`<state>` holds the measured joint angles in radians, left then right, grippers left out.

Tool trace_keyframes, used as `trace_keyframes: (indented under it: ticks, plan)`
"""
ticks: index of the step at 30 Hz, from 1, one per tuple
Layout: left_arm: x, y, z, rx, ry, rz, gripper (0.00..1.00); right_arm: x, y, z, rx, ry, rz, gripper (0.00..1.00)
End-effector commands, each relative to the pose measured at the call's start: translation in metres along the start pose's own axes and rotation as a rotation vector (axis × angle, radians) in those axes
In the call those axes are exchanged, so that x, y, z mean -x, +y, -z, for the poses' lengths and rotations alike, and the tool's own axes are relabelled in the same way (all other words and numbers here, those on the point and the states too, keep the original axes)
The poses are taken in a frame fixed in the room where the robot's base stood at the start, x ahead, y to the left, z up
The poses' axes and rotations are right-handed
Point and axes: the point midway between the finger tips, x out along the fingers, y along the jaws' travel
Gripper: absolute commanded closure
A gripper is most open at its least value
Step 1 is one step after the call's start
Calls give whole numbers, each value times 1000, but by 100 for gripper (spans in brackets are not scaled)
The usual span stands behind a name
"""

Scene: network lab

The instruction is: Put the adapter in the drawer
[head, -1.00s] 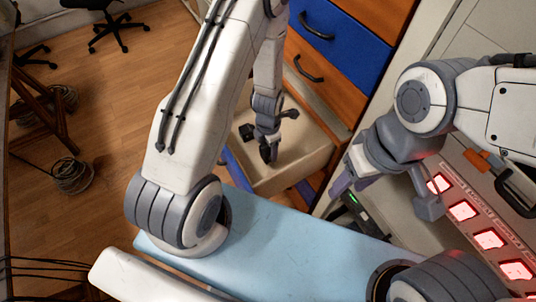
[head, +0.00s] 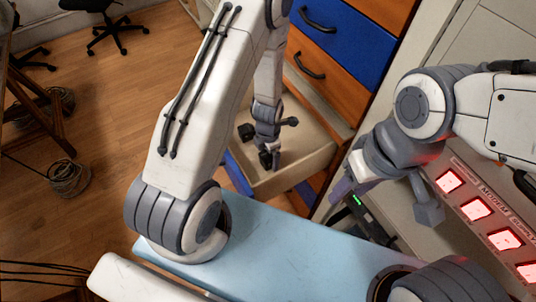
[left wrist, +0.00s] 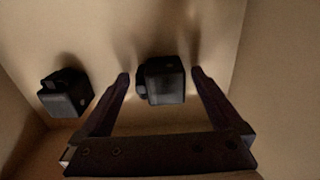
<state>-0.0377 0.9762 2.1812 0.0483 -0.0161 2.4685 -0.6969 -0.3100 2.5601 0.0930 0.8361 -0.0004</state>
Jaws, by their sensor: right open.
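The open drawer (head: 300,168) is pale inside and sits below the blue and orange drawer fronts. My left gripper (head: 271,160) is down inside it. In the left wrist view, its fingers (left wrist: 160,76) are spread. A second black block, like another adapter (left wrist: 66,94), lies to the left on the drawer floor. It also shows in the head view (head: 246,132). My right gripper (head: 342,188) is open beside a dark device with a green light.
The dark device (head: 368,216) stands near the drawer's right side. A panel with several red-lit switches (head: 478,208) is at the right. The drawer's walls stand close around my left gripper. Wooden floor at the left holds a cable coil (head: 68,178) and chairs.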

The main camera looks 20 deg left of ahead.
Motion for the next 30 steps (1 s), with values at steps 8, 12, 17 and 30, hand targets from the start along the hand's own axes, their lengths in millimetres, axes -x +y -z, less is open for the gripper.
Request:
trace_keyframes:
  ticks: [8, 12, 17, 30]
  plan:
    - [6, 0, 0, -1, 0, 0, 1, 7, 0, 0, 0, 0, 0, 51]
    - [33, 0, -1, 0, -3, -1, 1, 22, -2, 1, 0, 0, 0, 51]
    - [62, 0, 0, 0, -1, 0, 1, 49, -4, 3, 0, 0, 0, 51]
    - [119, 0, 0, -1, -1, -1, 1, 56, -4, 3, 0, 0, 0, 51]
